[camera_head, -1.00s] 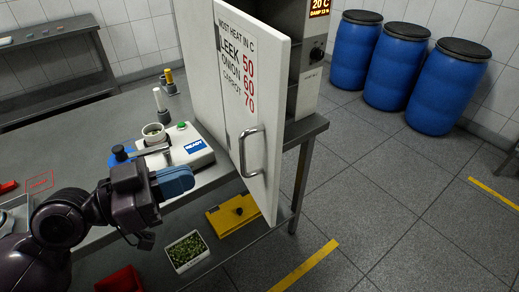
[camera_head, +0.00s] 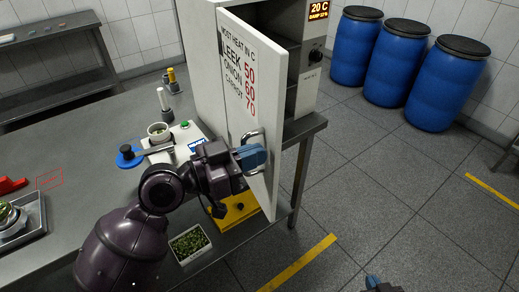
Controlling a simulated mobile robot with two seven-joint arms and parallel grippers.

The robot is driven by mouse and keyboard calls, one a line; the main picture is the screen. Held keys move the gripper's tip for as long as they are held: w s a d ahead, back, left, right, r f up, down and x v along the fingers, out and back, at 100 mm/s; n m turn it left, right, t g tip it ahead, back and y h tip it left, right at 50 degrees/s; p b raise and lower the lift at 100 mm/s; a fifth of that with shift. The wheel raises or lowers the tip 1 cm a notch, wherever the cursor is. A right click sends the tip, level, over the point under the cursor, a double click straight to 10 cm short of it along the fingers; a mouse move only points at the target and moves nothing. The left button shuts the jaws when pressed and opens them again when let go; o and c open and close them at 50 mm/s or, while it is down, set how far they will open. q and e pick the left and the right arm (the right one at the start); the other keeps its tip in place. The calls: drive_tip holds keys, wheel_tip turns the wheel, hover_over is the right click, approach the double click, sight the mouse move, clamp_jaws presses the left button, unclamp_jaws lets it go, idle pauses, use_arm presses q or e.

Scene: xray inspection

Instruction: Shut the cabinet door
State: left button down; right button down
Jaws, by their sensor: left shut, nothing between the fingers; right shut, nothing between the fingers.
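The white cabinet (camera_head: 310,88) stands at the back of the table, and its door (camera_head: 236,105) is open, swung out toward me. The door carries printed text with red numbers and a curved metal handle (camera_head: 262,170). My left gripper (camera_head: 252,157) is shut and empty, with its blue fingertips at the handle and in front of part of it. I cannot tell whether they touch the handle or the door. My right gripper (camera_head: 380,285) shows only its tip at the bottom edge, shut, over the floor and away from the door.
A tray of green bits (camera_head: 189,243) and a yellow object (camera_head: 238,210) lie below. Blue barrels (camera_head: 355,48) stand at the back right. The floor between is clear.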

use_arm(q)
drive_tip(key=shift+w+d, duration=0.3)
drive_tip(key=shift+d, duration=0.25)
